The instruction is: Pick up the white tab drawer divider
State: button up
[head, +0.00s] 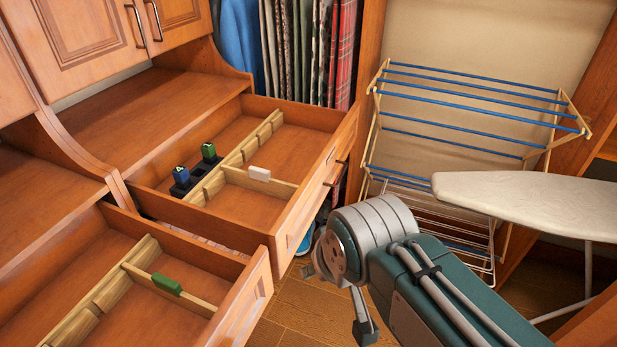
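The white tab drawer divider is a light wooden slat (235,179) with a white tab (259,173) on its top edge. It stands upright across the farther open drawer, between the long lengthwise divider and the drawer front. My gripper (362,320) is to the right of the drawers and lower in the picture, outside them, with one dark-tipped finger pointing down. It is apart from the divider. My wrist hides much of the gripper, so I cannot tell how far its fingers are spread.
A nearer open drawer (258,290) holds a divider with a green tab (167,284). A dark holder (196,172) with blue and green-topped items is in the farther drawer. A drying rack (475,82) and ironing board (530,200) stand to the right.

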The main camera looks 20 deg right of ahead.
aim_at(260, 180)
jog(key=i+l+z, duration=0.25)
jog(key=i, duration=0.6)
jog(key=j, duration=0.1)
